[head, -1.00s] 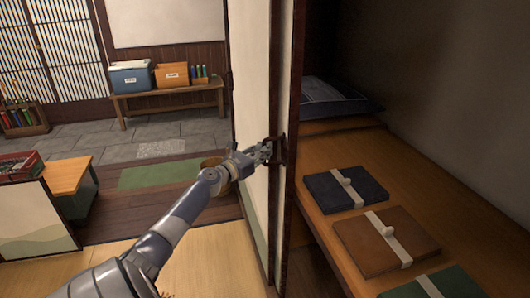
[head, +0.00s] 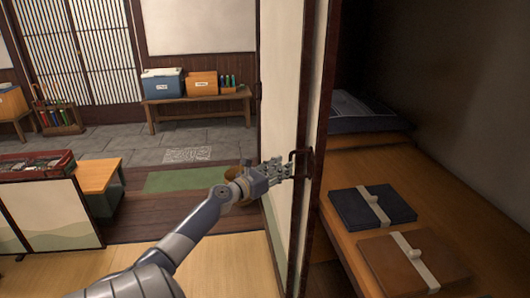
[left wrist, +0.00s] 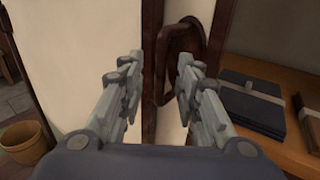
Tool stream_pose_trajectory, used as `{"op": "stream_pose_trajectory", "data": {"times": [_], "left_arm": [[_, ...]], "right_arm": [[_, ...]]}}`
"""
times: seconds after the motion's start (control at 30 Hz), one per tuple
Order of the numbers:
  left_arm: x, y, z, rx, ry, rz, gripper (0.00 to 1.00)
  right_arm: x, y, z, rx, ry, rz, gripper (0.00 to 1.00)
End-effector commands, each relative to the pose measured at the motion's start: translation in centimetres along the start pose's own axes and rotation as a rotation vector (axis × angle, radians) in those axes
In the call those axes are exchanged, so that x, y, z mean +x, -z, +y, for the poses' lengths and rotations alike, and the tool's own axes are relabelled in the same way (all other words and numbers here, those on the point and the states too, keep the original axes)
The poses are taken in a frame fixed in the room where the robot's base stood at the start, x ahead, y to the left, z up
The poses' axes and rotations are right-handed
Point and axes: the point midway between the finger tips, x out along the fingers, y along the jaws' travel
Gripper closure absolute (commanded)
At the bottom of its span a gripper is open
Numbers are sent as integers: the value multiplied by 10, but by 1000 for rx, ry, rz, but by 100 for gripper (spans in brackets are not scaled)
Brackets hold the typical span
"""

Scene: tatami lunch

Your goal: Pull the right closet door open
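The closet door (head: 287,75) is a pale panel with a dark wood edge frame, and the shelf interior shows open to its right. A dark D-shaped handle (head: 301,162) sits on the door's edge frame; it also shows in the left wrist view (left wrist: 203,38). My left gripper (head: 284,168) is at the handle. I cannot tell whether a finger touches the handle. My right gripper is not in view.
Inside the closet, a wooden shelf (head: 450,205) holds a dark blue flat box (head: 360,208), a brown flat box (head: 395,262) and a folded dark cushion (head: 350,122). A brown bin (left wrist: 28,142) stands on the floor at left. A low cabinet (head: 98,182) stands further left.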

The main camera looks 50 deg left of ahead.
Motion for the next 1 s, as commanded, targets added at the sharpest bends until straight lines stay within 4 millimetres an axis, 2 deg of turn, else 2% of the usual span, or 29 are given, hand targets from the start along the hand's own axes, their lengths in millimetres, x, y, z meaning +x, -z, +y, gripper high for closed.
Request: {"op": "stream_pose_trajectory", "data": {"times": [0.2,0.43,0.6,1.0], "left_arm": [[-36,1,0,1,-1,2,69],[-65,1,1,0,-2,1,69],[-73,0,1,2,-1,0,69],[-74,0,1,1,-1,0,69]], "right_arm": [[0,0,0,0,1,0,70],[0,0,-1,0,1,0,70],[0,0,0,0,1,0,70],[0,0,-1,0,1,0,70]]}}
